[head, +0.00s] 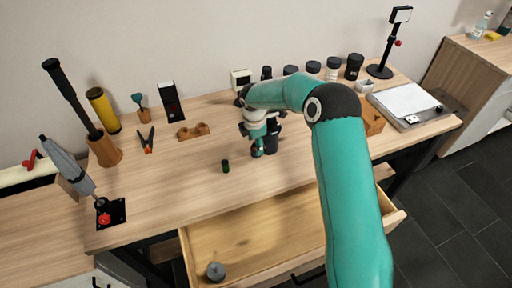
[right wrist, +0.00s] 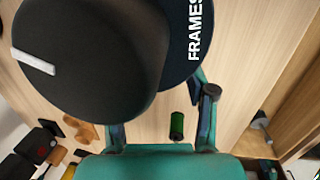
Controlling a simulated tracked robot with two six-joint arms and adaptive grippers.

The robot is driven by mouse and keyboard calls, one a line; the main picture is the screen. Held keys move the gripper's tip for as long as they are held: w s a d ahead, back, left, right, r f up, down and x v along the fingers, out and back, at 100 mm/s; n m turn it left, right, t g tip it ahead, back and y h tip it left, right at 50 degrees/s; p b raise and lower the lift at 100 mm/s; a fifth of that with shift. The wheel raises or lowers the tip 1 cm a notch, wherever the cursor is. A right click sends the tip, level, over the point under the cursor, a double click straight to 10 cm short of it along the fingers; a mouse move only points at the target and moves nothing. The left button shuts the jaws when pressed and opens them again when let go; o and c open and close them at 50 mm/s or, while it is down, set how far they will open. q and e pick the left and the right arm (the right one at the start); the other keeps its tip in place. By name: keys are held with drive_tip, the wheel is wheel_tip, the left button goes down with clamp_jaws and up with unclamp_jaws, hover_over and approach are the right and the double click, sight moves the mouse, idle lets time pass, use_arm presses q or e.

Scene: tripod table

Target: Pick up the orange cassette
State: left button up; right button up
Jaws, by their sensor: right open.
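I cannot make out an orange cassette in either view; my right arm hides part of the table. A small green cylinder (head: 225,166) with dark ends stands alone on the table, and it also shows in the right wrist view (right wrist: 177,125). My right gripper (head: 262,146) is over the table to the right of it, with its fingers apart in the right wrist view (right wrist: 163,122). My left gripper is not in view.
An open drawer (head: 205,240) holds a grey weight (head: 215,270). An orange-brown block (head: 373,122) and a light panel (head: 408,100) are at right. The table's front middle is clear.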

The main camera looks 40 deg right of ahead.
drive_tip(key=c, duration=1)
drive_tip(key=shift+r, duration=0.15)
